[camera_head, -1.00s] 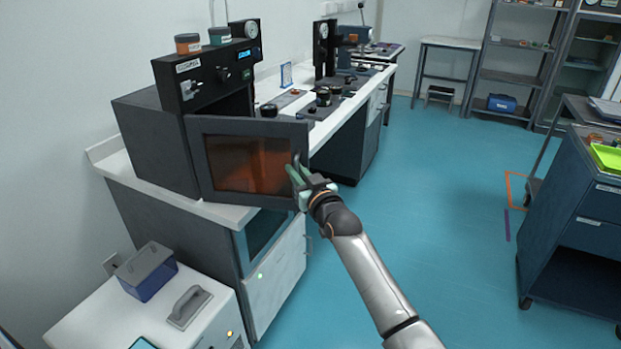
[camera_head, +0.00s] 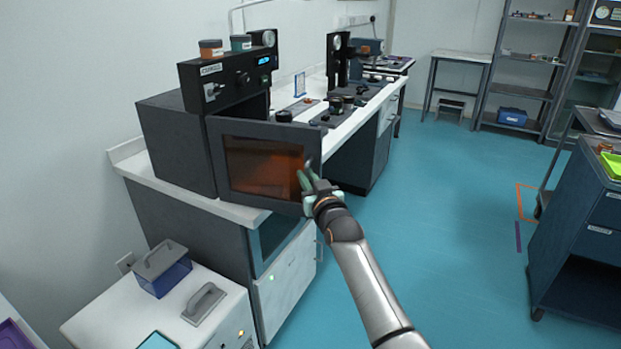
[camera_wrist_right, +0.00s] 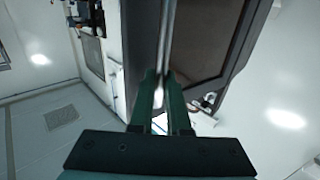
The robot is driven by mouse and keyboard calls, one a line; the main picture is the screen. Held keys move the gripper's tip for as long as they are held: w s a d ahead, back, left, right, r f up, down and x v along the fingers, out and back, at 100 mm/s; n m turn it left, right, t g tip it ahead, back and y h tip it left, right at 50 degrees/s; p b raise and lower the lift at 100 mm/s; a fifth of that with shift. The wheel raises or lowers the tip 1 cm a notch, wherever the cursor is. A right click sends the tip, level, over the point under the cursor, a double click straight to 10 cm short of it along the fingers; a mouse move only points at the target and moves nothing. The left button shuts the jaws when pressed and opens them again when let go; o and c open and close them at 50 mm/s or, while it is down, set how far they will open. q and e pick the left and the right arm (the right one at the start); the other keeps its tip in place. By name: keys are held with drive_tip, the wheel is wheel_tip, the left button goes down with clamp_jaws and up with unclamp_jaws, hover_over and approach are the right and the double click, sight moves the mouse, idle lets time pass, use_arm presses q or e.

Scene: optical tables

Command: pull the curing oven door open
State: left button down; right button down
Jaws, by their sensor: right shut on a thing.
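The curing oven (camera_head: 175,143) is a dark box with a black control panel on a white bench at the left. Its door (camera_head: 217,165), dark-framed with an orange-brown window, stands open, swung out from its left side. My right gripper (camera_head: 308,181) is at the door's right edge, shut on the door handle. In the right wrist view the handle (camera_wrist_right: 168,35) is a grey bar running up from between the green fingers (camera_wrist_right: 162,95), with the dark door (camera_wrist_right: 205,40) beside it. The oven's inside is hidden behind the door. My left gripper is not in view.
Two small jars (camera_head: 211,49) stand on top of the oven. A white cabinet (camera_head: 110,315) with a blue box (camera_head: 162,270) is at the lower left. A dark cart (camera_head: 570,235) stands at the right. The blue floor (camera_head: 440,220) between is clear.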

drive_tip(key=shift+a+r, duration=0.15)
drive_tip(key=c, duration=1)
unclamp_jaws()
drive_tip(key=shift+c, duration=0.2)
drive_tip(key=shift+o, duration=0.8)
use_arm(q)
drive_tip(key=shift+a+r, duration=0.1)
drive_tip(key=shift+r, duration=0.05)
